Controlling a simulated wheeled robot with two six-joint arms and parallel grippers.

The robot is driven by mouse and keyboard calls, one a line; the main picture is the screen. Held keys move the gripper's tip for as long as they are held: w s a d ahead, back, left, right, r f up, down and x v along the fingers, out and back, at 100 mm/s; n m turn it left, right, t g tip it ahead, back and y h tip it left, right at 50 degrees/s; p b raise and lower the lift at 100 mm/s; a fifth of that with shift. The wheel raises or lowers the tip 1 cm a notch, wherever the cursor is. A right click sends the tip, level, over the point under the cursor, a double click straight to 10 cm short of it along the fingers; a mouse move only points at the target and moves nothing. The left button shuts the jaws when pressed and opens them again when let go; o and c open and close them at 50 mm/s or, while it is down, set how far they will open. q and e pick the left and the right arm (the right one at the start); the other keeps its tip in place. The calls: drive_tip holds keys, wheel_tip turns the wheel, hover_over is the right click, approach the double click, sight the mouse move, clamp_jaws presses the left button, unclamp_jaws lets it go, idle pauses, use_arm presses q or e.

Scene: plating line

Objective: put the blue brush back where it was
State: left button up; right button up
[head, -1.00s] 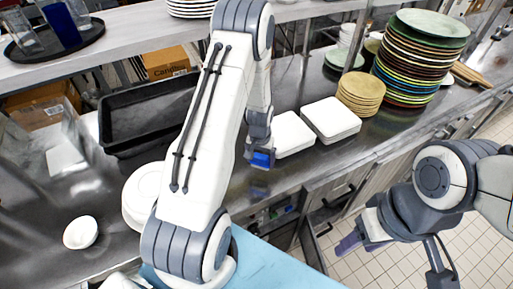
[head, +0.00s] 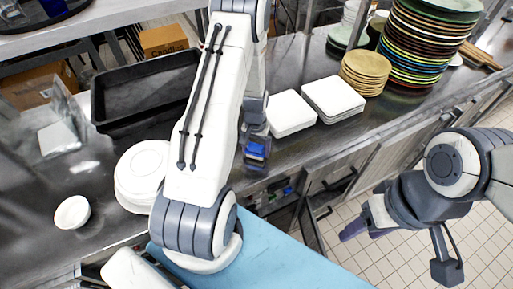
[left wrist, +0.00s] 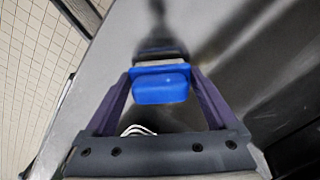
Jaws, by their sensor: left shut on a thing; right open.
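The blue brush (head: 257,150) is in my left gripper (head: 256,140), by the front edge of the steel counter, left of the square white plates. In the left wrist view the brush's blue block (left wrist: 160,86) sits between the two purple fingers of my left gripper (left wrist: 160,80), with a pale band and a dark part beyond it. I cannot tell whether the brush touches the counter. My right gripper (head: 360,225) is open and empty over the tiled floor, its purple fingers partly hidden by its wrist.
Two stacks of square white plates (head: 290,113) stand close right of the brush, with tan plates (head: 365,70) and a tall mixed stack (head: 425,45) beyond. Round white plates (head: 140,178), a white bowl (head: 72,212) and a black tub (head: 143,95) are on the left. Shelving overhangs the back.

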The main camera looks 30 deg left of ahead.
use_arm(q)
drive_tip(key=shift+f+b, duration=0.35)
drive_tip(key=shift+f, duration=0.15)
idle(0.3)
drive_tip(key=o, duration=1.1)
drive_tip(key=shift+r, duration=0.1)
